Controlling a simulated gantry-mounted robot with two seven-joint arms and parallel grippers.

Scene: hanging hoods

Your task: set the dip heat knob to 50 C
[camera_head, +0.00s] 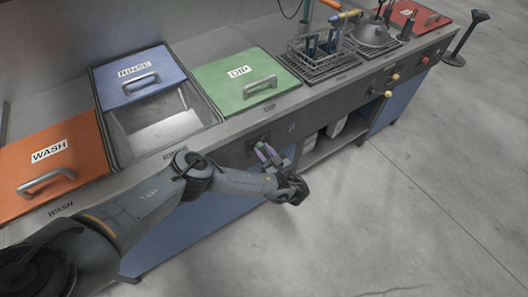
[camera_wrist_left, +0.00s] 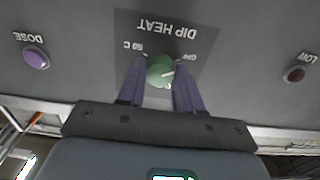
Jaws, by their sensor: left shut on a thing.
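The green dip heat knob (camera_wrist_left: 160,69) sits on the dark DIP HEAT panel (camera_wrist_left: 160,25), upside down in the left wrist view. My left gripper (camera_wrist_left: 160,84) is shut on the knob, one purple finger on each side. The 50 C mark is at upper left of the knob and OFF at upper right. A white pointer line shows on the knob's right side, roughly towards OFF; its exact angle is hard to tell. Another label below the knob is mostly hidden. In the head view my left gripper (camera_head: 266,153) is at the counter front below the green DIP lid (camera_head: 232,87). My right gripper is out of view.
A purple DOSE button (camera_wrist_left: 36,58) and a dark red LOW button (camera_wrist_left: 294,74) flank the knob. The orange WASH lid (camera_head: 80,145) is at left. Floor in front is clear.

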